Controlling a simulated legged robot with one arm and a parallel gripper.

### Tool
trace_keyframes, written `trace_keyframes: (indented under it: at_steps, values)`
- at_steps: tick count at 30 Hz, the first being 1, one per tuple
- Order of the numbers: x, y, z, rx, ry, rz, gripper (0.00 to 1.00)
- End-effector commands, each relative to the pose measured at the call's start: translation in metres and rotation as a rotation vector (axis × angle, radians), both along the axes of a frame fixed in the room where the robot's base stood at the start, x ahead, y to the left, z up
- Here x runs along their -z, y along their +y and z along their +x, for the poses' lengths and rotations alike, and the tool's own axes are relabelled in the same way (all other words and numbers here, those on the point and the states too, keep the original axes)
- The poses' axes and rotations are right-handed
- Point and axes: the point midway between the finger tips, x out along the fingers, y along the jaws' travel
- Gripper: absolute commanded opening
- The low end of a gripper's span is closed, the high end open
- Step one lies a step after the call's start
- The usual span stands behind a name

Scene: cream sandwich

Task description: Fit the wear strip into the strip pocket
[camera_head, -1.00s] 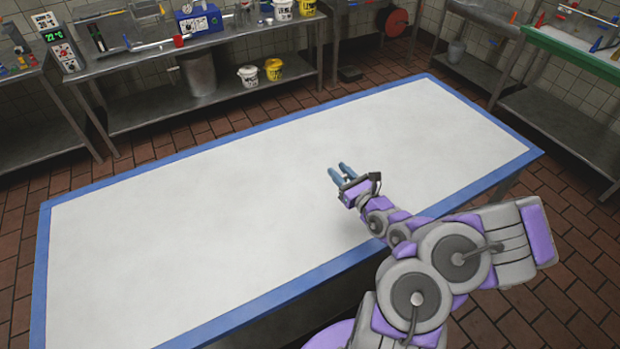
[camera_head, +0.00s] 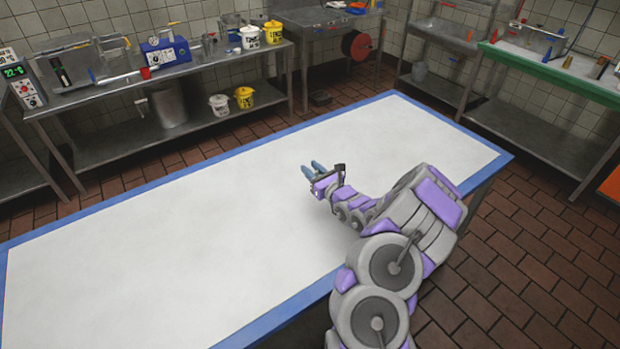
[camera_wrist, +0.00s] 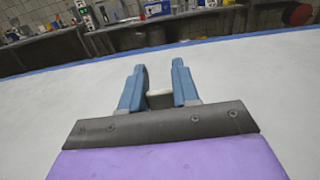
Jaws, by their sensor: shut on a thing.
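My gripper (camera_head: 310,166) is over the white table top, right of its middle, with its blue fingers pointing away from me. I take this piece to be the wear strip. Only its near end shows, so its full shape is hidden. In the head view it is too small to make out. I cannot pick out the strip pocket in either view.
The white table (camera_head: 150,245) has a blue border and is bare around my arm. A steel bench (camera_head: 200,68) with buckets and instruments stands behind it. A green-edged bench (camera_head: 560,75) with small items stands at the right. Brown tiled floor (camera_head: 530,240) is open at the right.

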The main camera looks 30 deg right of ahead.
Motion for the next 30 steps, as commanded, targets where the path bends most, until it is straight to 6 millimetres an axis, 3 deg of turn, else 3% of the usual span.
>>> trace_keyframes:
  at_steps: [9,16,27,28,30]
  values:
    - [0.004,-0.005,0.023,-0.002,0.001,0.002,0.03]
    - [0.038,-0.006,0.02,0.0,0.005,0.005,0.03]
    - [0.039,-0.005,0.021,0.0,0.001,0.003,0.03]
    - [0.039,-0.005,0.021,0.0,0.001,0.003,0.32]
    - [0.039,-0.005,0.021,0.0,0.001,0.003,0.39]
